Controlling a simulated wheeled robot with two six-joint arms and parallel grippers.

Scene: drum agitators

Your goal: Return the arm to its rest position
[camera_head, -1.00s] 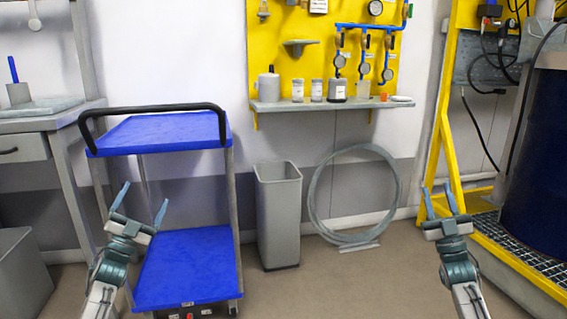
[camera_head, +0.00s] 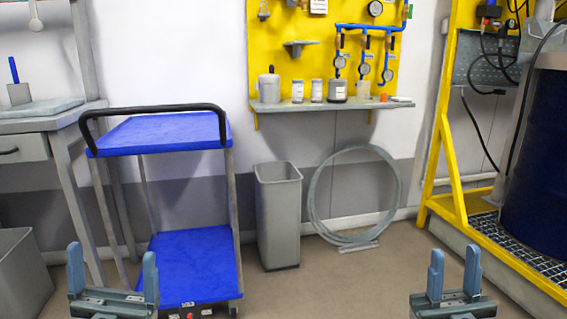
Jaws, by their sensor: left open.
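My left gripper (camera_head: 112,272) is at the lower left of the head view, in front of the blue cart. Its two blue-grey fingers point up and stand apart with nothing between them. My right gripper (camera_head: 454,271) is at the lower right, over the floor in front of the yellow frame. Its fingers also stand apart and it is empty. Both grippers are at about the same height, near the bottom edge of the picture. The rest of each arm is out of view below.
A blue cart (camera_head: 190,258) with a black handle stands at the left. A grey bin (camera_head: 279,215) and a hoop (camera_head: 314,200) stand by the wall. A yellow frame (camera_head: 444,150) and a blue drum (camera_head: 538,165) are at the right.

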